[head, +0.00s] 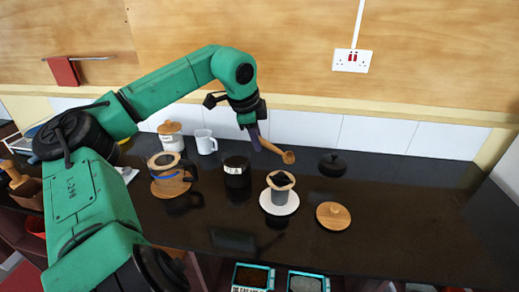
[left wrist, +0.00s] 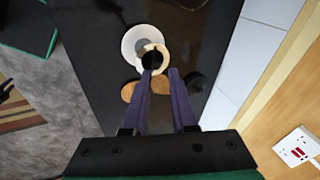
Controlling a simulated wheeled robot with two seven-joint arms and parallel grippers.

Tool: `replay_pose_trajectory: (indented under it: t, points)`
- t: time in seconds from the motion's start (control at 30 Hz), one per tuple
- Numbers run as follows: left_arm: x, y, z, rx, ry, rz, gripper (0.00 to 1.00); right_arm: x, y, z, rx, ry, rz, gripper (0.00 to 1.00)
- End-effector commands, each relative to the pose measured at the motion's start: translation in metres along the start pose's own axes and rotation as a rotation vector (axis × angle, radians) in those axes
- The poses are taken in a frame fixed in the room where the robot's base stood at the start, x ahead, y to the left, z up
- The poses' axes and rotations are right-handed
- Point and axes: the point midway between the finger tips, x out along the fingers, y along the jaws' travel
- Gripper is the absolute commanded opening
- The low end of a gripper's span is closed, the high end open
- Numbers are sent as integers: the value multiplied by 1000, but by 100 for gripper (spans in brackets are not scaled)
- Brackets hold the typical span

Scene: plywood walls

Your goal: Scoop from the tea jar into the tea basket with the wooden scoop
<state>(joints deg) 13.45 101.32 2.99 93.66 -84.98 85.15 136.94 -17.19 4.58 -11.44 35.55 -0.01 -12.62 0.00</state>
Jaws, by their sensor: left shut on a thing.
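My left gripper (head: 254,138) is shut on the handle of the wooden scoop (head: 288,157), held above the counter. The scoop slants down to the right, its bowl above the tea basket and apart from it. The tea basket (head: 280,184) has a wooden rim and stands on a white saucer (head: 291,207). It also shows beyond the fingers in the left wrist view (left wrist: 141,57). The tea jar (head: 237,173), black with a pale label, stands left of the basket. I cannot tell whether the scoop bowl holds tea. My right gripper is not in view.
A wooden lid (head: 333,216) and a black lid (head: 332,166) lie right of the basket. A glass pot (head: 165,165), a white mug (head: 205,142) and a white canister (head: 170,139) stand at left. The counter's right side is clear; the wall is behind.

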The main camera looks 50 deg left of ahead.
Motion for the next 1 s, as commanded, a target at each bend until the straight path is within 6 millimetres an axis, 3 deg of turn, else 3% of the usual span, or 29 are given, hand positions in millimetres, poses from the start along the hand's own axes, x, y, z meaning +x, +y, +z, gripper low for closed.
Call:
replay_pose_trajectory:
  t: [0.03, 0.8, 1.0]
  points:
    - [15, 5, 4, -23, 28, 6, 0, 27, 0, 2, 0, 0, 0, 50]
    - [32, 21, 44, -522, 581, 205, 0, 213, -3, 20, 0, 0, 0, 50]
    - [27, 21, 49, -611, 682, 242, 0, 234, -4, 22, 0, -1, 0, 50]
